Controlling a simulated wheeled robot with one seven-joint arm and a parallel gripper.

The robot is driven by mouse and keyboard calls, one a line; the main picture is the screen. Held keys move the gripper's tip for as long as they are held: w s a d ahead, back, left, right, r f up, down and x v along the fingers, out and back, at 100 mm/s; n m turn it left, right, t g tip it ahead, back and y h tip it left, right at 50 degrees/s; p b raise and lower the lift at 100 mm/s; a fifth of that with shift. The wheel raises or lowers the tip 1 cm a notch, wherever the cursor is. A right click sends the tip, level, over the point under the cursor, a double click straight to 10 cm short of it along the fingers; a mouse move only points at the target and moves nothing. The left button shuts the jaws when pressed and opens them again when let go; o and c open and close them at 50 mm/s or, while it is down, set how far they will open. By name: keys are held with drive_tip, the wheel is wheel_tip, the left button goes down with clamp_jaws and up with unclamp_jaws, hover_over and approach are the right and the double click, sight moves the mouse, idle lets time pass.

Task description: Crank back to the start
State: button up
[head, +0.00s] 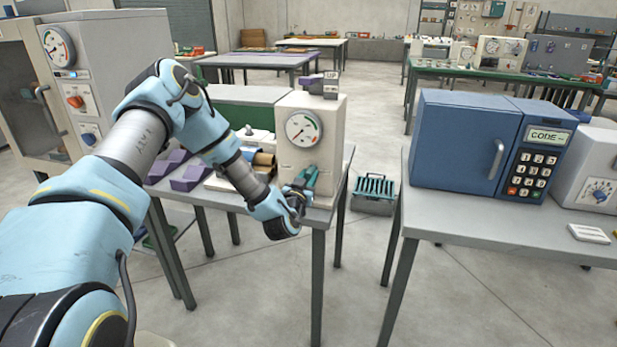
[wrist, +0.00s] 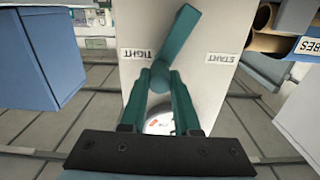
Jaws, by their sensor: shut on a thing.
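The winder (head: 318,160) is a beige box with a round gauge, standing at the right end of the grey table. Its teal crank shows below the gauge in the head view, partly hidden by my gripper (head: 298,192). In the wrist view the picture is upside down. The crank arm (wrist: 176,42) slants between the upside-down labels TIGHT (wrist: 142,54) and START (wrist: 222,59). My gripper (wrist: 160,80) is shut on the crank's end, nearer TIGHT. The gauge (wrist: 159,122) shows between the fingers; its reading is unclear.
Purple blocks (head: 187,177) and several tubes (head: 263,160) lie left of the winder. A blue safe (head: 455,140) with a keypad stands on the right table, across a floor gap. A crate (head: 374,192) sits on the floor behind that gap.

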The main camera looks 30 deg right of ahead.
clamp_jaws()
idle(0.8)
